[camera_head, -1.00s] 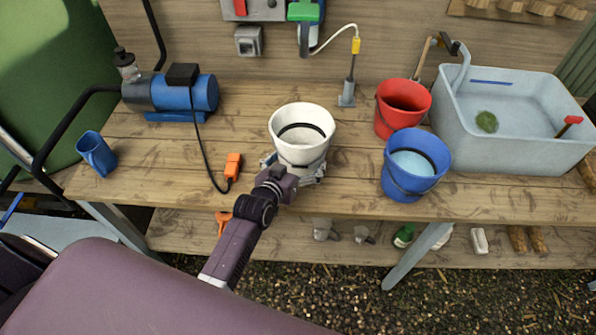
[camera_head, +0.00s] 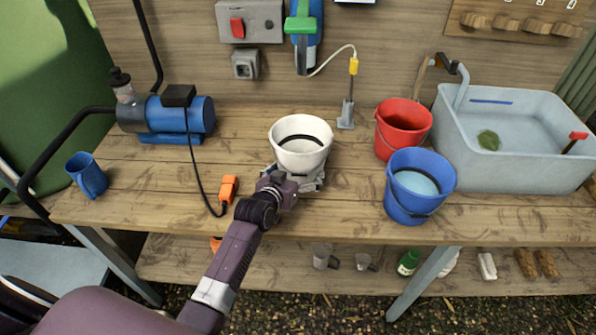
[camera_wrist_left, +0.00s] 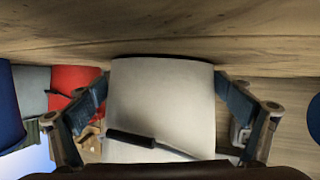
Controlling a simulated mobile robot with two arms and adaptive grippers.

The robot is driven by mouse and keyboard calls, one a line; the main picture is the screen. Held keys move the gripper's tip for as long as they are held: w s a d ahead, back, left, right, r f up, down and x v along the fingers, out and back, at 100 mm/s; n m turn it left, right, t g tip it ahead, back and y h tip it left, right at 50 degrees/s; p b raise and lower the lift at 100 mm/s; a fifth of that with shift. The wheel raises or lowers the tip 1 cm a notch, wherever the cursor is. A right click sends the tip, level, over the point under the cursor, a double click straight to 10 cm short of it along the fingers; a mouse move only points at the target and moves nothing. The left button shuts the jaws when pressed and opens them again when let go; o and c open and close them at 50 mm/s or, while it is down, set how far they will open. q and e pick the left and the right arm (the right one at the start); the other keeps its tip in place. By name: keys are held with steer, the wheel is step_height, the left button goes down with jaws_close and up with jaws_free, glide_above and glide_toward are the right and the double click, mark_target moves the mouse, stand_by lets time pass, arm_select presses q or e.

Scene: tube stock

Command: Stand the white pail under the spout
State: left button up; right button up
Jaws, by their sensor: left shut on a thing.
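The white pail (camera_head: 300,157) is upright over the middle of the workbench, with a dark band showing inside. My left gripper (camera_head: 296,180) is shut on it from the front, and the left wrist view shows the pail (camera_wrist_left: 160,95) between both fingers. Whether its base touches the bench I cannot tell. The grey spout (camera_head: 301,60), below a green handle (camera_head: 301,25), is on the back wall. In the head view it appears above the pail, which looks nearer to me than the wall. My right gripper is out of view.
A red bucket (camera_head: 402,140) and a blue bucket (camera_head: 407,205) stand right of the pail, before a grey basin (camera_head: 520,165). A small stand (camera_head: 346,115) is behind it. Left are an orange connector (camera_head: 228,188), a blue pump (camera_head: 190,120) and a blue mug (camera_head: 88,178).

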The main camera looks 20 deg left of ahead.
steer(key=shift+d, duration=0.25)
arm_select(q)
steer(key=shift+f, duration=0.25)
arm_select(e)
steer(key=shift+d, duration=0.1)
arm_select(q)
steer(key=o, duration=1)
steer(key=shift+c, duration=0.2)
steer(key=shift+f, duration=0.1)
steer(key=v, duration=1.2)
